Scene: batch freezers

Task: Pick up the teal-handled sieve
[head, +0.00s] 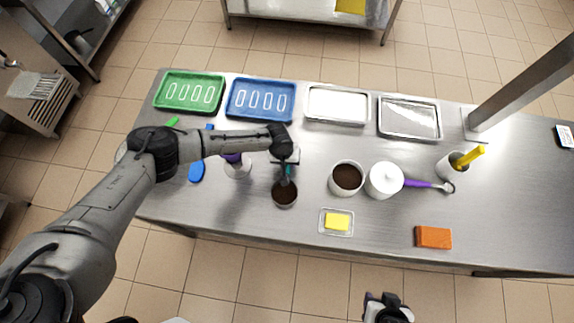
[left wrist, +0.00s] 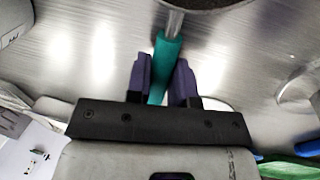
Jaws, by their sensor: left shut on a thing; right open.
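The sieve (head: 285,195) is at the middle of the steel table in the head view, with brown material showing in its round bowl. Its teal handle (left wrist: 165,62) runs between the purple fingers of my left gripper (left wrist: 163,80) in the left wrist view. My left gripper (head: 287,172) is shut on that handle; the arm partly hides it in the head view. Part of the dark bowl shows at the top of the wrist view. I cannot tell whether the sieve touches the table. My right gripper (head: 388,308) is open and empty at the bottom edge, in front of the table.
A white tub of brown powder (head: 347,178) and a lidded white jar (head: 384,180) stand right of the sieve. A yellow block in a clear dish (head: 337,221) lies in front. Green (head: 190,76), blue (head: 232,109) and metal trays (head: 309,101) line the back.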

